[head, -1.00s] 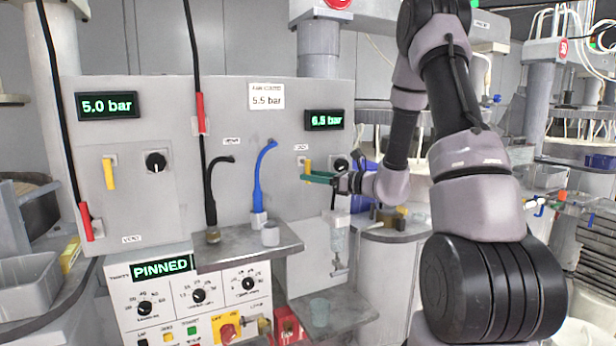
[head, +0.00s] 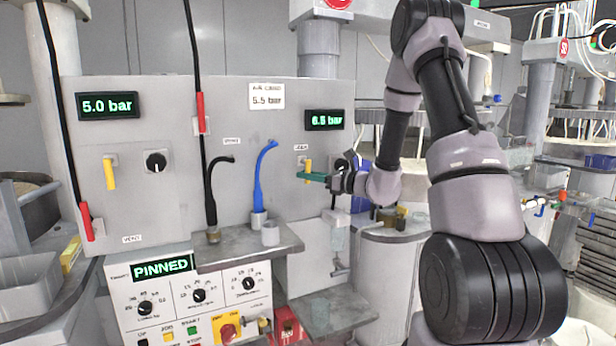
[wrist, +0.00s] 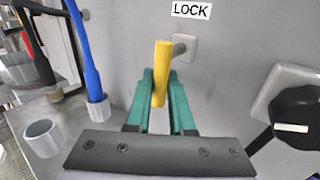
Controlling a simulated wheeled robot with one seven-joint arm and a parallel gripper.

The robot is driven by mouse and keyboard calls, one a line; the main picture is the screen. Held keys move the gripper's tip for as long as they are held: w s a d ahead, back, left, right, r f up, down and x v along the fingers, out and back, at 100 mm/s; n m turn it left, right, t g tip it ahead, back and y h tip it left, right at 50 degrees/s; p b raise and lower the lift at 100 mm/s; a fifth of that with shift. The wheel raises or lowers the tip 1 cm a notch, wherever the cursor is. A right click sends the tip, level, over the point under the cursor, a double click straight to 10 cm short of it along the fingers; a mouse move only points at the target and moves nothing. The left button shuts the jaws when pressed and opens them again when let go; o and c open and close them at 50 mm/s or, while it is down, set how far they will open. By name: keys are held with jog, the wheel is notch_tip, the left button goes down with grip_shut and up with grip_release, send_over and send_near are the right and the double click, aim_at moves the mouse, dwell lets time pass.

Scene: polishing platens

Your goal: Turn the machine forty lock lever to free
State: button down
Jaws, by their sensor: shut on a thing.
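The yellow lock lever (head: 308,165) is on the grey machine panel, below the right-hand pressure display. In the wrist view the lever (wrist: 161,75) hangs roughly straight down from its pivot, below a LOCK label (wrist: 191,9). My gripper (head: 313,177) reaches in from the right with green fingers. In the wrist view my gripper (wrist: 160,105) has one finger on each side of the lever's lower part and is shut on it. The fingers partly hide the lever's lower end in the head view.
A black knob (wrist: 297,118) is close on the right of the lever. A blue hose (head: 264,175) and a black hose (head: 211,195) rise left of it, above a grey shelf (head: 235,250). A display (head: 162,268) reads PINNED. Another yellow lever (head: 109,170) is far left.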

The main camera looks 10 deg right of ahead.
aim_at(288, 158)
jog(key=shift+s+a+r+m+t+h, duration=0.1)
jog(key=shift+a+r+m+t, duration=0.25)
jog(key=shift+m+t, duration=1.4)
jog(key=shift+s+a+r+m+t+h, duration=0.15)
jog(key=shift+a+m+t, duration=0.45)
jog(key=shift+m, duration=2.1)
jog(key=shift+s+a+r+m+t+h, duration=0.1)
jog(key=shift+a+r+m+t, duration=0.25)
jog(key=shift+m+t, duration=1.45)
jog(key=shift+m+h, duration=0.25)
jog(key=shift+m, duration=0.6)
jog(key=c, duration=0.8)
grip_release()
jog(key=shift+g, duration=0.25)
